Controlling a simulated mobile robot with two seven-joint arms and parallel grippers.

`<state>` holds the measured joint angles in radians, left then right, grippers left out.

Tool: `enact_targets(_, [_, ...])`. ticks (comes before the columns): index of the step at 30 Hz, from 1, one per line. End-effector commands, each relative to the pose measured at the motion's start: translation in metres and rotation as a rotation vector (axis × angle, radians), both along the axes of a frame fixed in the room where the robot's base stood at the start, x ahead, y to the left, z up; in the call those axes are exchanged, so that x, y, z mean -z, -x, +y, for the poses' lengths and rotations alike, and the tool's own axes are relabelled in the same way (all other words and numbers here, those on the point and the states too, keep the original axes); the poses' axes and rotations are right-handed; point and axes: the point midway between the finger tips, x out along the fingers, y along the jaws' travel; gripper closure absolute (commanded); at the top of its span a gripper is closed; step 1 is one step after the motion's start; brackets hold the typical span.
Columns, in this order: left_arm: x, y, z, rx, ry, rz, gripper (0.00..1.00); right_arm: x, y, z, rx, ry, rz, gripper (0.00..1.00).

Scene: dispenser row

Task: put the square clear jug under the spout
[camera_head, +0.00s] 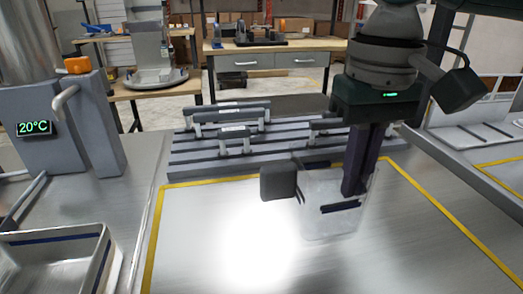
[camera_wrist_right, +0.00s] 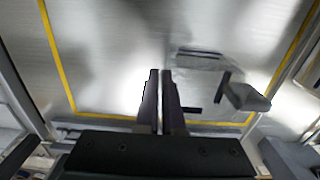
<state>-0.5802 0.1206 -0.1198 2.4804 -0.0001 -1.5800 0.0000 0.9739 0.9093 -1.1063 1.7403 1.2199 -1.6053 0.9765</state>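The square clear jug (camera_head: 325,222) is see-through, with dark stripes and a dark block-like handle (camera_head: 278,181) on its left side. It is over the yellow-lined worktop; I cannot tell whether it touches the surface. My right gripper (camera_head: 356,188) points down at the jug's right wall, opposite the handle. In the right wrist view its fingers (camera_wrist_right: 161,80) are almost together, with the jug's wall between them; the jug (camera_wrist_right: 205,62) extends to the right. The grey dispenser (camera_head: 45,135) has a bent grey spout (camera_head: 64,103) at the left. My left gripper is not in view.
A light, open tray (camera_head: 55,238) is at the lower left, in front of the dispenser. The worktop between the jug and the dispenser is clear.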

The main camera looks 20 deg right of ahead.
Motion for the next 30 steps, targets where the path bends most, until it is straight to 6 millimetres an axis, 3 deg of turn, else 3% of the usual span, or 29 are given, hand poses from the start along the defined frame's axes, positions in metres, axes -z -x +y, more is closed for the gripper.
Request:
enact_targets(12, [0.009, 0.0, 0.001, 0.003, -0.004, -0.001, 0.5, 0.051, 0.0, 0.0, 0.0, 0.0, 0.001, 1.0])
enact_targets(24, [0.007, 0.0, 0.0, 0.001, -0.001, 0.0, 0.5, 0.056, 0.0, 0.0, 0.0, -0.001, 0.001, 1.0])
enact_targets(30, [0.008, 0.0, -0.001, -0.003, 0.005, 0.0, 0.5, 0.056, 0.0, 0.0, 0.0, -0.001, 0.0, 0.74])
